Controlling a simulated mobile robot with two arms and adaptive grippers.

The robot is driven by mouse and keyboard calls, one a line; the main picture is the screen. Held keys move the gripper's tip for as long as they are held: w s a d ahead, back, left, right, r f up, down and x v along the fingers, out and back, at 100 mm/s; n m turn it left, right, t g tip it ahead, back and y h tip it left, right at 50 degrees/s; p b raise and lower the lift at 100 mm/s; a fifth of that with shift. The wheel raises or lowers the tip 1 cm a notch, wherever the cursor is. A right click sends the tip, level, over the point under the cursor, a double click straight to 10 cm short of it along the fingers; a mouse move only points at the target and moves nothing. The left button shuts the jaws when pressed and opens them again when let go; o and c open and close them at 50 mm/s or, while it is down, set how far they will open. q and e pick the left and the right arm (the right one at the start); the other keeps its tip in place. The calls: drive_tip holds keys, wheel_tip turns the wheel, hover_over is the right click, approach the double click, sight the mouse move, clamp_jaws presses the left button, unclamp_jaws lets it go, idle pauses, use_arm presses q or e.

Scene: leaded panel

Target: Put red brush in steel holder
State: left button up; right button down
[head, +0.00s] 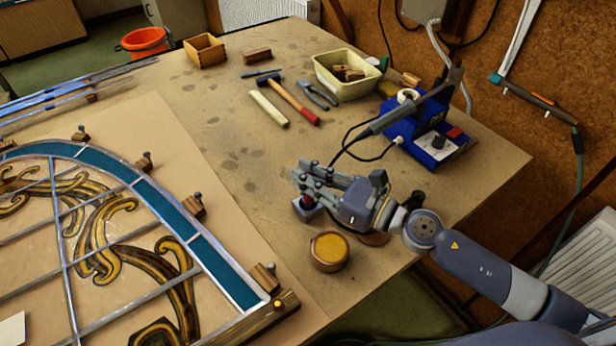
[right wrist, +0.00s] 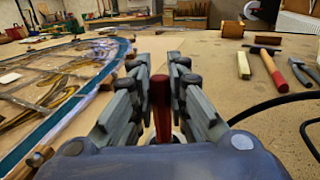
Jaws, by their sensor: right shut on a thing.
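My right gripper (head: 308,178) is shut on a red brush (head: 307,200) near the front right of the workbench. In the right wrist view the brush's red handle (right wrist: 161,108) stands upright between the fingers of the gripper (right wrist: 160,88). In the head view a small grey metal holder (head: 310,213) sits directly below the fingers, with the brush's red part at its top. The fingers hide much of both, so I cannot tell how far the brush is inside the holder. My left gripper is not in view.
A round tin of yellow paste (head: 329,249) stands just in front of the holder. A blue soldering station (head: 432,135) with its cable is behind to the right. The leaded panel (head: 215,262) lies to the left. A hammer (head: 295,101) and pliers (head: 318,95) lie farther back.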

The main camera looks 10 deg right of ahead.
drive_tip(key=shift+f, duration=0.3)
drive_tip(key=c, duration=1.6)
unclamp_jaws()
drive_tip(key=shift+r, duration=0.1)
drive_tip(key=shift+o, duration=0.2)
drive_tip(key=shift+r, duration=0.2)
drive_tip(key=shift+s+d+f, duration=0.1)
drive_tip(key=shift+d+f, duration=0.05)
drive_tip(key=shift+f, duration=0.05)
drive_tip(key=b+v, duration=0.7)
drive_tip(key=v, duration=0.4)
drive_tip(key=shift+s+d+r, duration=0.15)
drive_tip(key=shift+s+r, duration=0.1)
